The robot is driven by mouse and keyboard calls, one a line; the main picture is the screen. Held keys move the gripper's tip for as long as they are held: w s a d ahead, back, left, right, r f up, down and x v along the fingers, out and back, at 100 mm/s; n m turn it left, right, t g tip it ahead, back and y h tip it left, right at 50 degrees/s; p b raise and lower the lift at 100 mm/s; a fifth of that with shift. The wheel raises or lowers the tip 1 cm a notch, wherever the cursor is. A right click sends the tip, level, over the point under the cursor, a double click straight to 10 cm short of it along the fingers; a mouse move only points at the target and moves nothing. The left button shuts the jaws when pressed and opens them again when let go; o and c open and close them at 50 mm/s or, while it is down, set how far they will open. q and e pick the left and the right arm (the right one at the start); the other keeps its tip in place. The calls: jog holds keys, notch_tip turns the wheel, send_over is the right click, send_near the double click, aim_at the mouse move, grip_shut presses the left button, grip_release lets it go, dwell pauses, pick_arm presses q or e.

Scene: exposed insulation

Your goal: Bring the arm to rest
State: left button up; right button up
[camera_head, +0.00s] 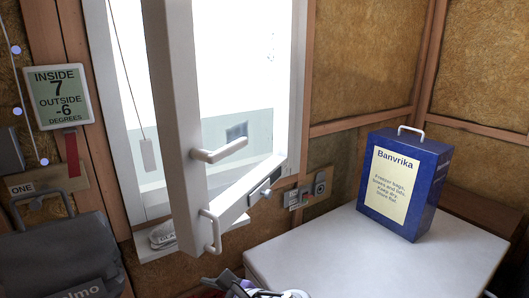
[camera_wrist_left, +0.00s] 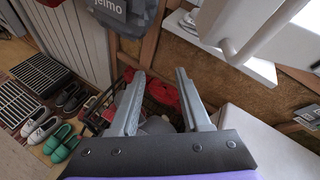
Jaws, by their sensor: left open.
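My left gripper (camera_wrist_left: 160,74) is open in the left wrist view. Its two grey fingers stand apart with nothing between them, above a dark basket (camera_wrist_left: 152,92) with red cloth on the floor. Part of what looks like the same gripper (camera_head: 245,290) shows at the bottom edge of the head view, cut off by the frame, below the window sash. The white window sash (camera_head: 180,130) stands swung open into the room, with a white handle (camera_head: 220,150) and a lower grip (camera_head: 212,232). My right gripper is in neither view.
A white table (camera_head: 350,262) at right holds a blue Banvrika box (camera_head: 405,185). A dark bag (camera_head: 60,250) hangs at left under a sign (camera_head: 62,97) reading inside 7, outside -6. Shoes (camera_wrist_left: 60,140) and dark racks (camera_wrist_left: 38,75) lie on the floor at left.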

pick_arm(q)
jog(key=s+a+f+n+g+h, duration=0.35)
jog(key=s+a+f+n, duration=0.35)
jog(key=f, duration=0.3)
jog(key=s+d+f+n+t+h, duration=0.1)
jog(key=s+f+n+h, duration=0.6)
jog(key=f+n, duration=0.3)
jog(key=s+n, duration=0.1)
jog(key=n, duration=0.3)
jog(key=shift+d+f, duration=0.25)
jog(key=shift+d, duration=0.05)
jog(key=shift+s, duration=0.1)
